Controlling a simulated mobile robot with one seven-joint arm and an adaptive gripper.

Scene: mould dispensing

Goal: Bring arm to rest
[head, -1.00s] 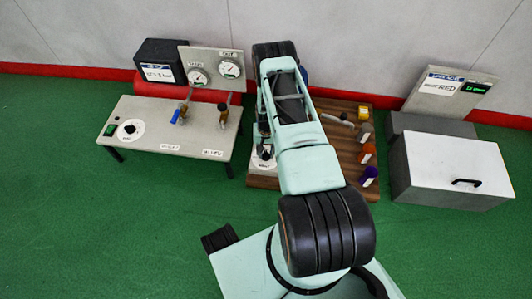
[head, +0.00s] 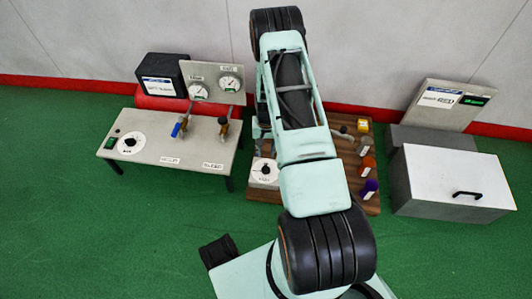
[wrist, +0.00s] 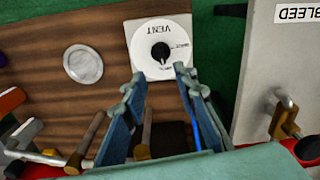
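My gripper (wrist: 157,78) shows in the wrist view with its two blue-grey fingers spread apart and nothing between them. The fingers point towards the white VENT dial (wrist: 160,48) on the wooden board (wrist: 35,62), and from this view I cannot tell how far above it they are. In the head view my arm reaches out over the wooden board (head: 318,202), and my gripper is mostly hidden behind the arm. The VENT dial (head: 264,172) shows just left of my arm.
A grey bench (head: 190,140) with valves and gauges (head: 214,82) stands left. A black box (head: 163,78) sits behind it. Small coloured bottles (head: 368,165) stand on the board's right side. Green floor in front is clear.

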